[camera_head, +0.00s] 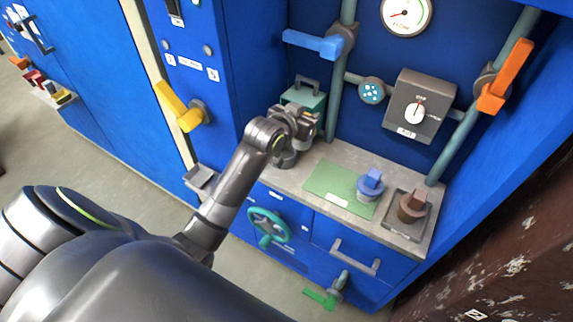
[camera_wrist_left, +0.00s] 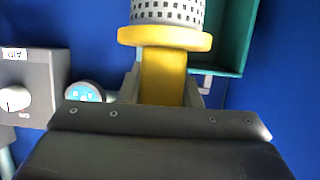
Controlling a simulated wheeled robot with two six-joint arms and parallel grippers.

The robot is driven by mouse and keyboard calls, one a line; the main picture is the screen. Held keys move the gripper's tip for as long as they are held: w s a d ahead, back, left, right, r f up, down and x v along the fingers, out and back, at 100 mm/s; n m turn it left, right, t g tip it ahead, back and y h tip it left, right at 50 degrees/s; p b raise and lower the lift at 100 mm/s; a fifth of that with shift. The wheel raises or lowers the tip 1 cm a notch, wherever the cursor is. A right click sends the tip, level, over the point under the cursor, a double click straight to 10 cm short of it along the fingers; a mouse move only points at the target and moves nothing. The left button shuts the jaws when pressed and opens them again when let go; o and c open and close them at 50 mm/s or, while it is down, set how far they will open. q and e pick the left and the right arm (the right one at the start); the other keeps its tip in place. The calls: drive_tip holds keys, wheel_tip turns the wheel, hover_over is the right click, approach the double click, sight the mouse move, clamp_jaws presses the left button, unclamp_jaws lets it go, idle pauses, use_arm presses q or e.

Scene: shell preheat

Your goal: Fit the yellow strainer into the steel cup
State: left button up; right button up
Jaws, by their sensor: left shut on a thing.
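My left gripper (camera_head: 303,120) is over the back left of the counter in the head view, near the wall. In the left wrist view it is shut on the yellow handle of the yellow strainer (camera_wrist_left: 165,38). The strainer has a yellow collar and a pale perforated basket, and the basket points away from the gripper. In the head view I cannot make the strainer out behind the gripper. A grey round shape (camera_head: 285,158) stands below the gripper; I cannot tell whether it is the steel cup or part of my wrist. My right gripper is not in view.
A teal box (camera_head: 304,97) with a handle is behind the gripper. A blue-handled piece (camera_head: 371,183) stands on a green mat (camera_head: 330,184), and a brown one (camera_head: 412,206) on a dark tray (camera_head: 392,225). Pipes, valve levers and a grey dial box (camera_head: 420,104) line the back.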

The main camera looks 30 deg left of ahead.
use_arm(q)
drive_tip(key=a+b, duration=0.3)
drive_tip(key=a, duration=0.2)
drive_tip(key=shift+s+a+f+b, duration=0.1)
drive_tip(key=shift+f+b, duration=0.25)
drive_tip(key=shift+f, duration=1.9)
drive_tip(key=shift+s+a+f+b, duration=0.1)
drive_tip(key=shift+f+b, duration=0.2)
drive_tip(key=shift+f, duration=1.9)
drive_tip(key=shift+f, duration=0.3)
drive_tip(key=o, duration=1)
